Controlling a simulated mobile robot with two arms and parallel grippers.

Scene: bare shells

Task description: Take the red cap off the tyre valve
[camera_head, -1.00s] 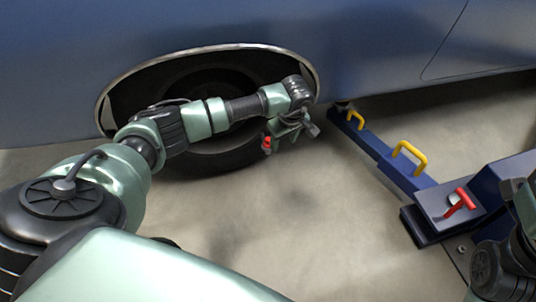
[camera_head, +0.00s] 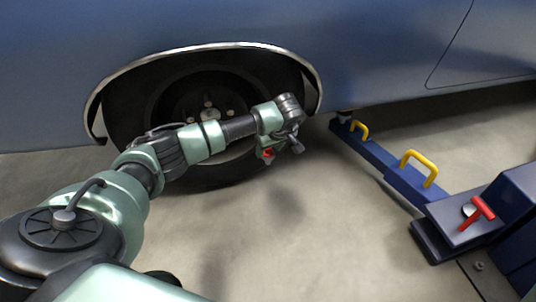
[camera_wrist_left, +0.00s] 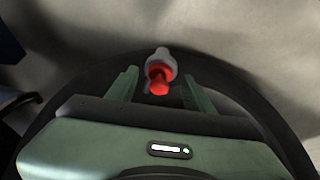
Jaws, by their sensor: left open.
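The red cap (camera_wrist_left: 159,82) sits at the end of a grey, rounded valve piece (camera_wrist_left: 160,60) in the left wrist view. My left gripper (camera_wrist_left: 160,88) is open, with one green finger on each side of the cap and visible gaps between. In the head view the cap shows as a small red spot (camera_head: 267,153) at the left gripper (camera_head: 270,154), low at the right side of the tyre (camera_head: 205,176). Whether a finger touches the cap cannot be told. My right gripper is out of view.
A blue car body (camera_head: 380,50) with a chromed wheel arch hangs over the wheel. To the right, a blue lift arm (camera_head: 375,152) carries yellow handles (camera_head: 420,168) and a red T-handle (camera_head: 477,212). The grey floor (camera_head: 320,230) between is clear.

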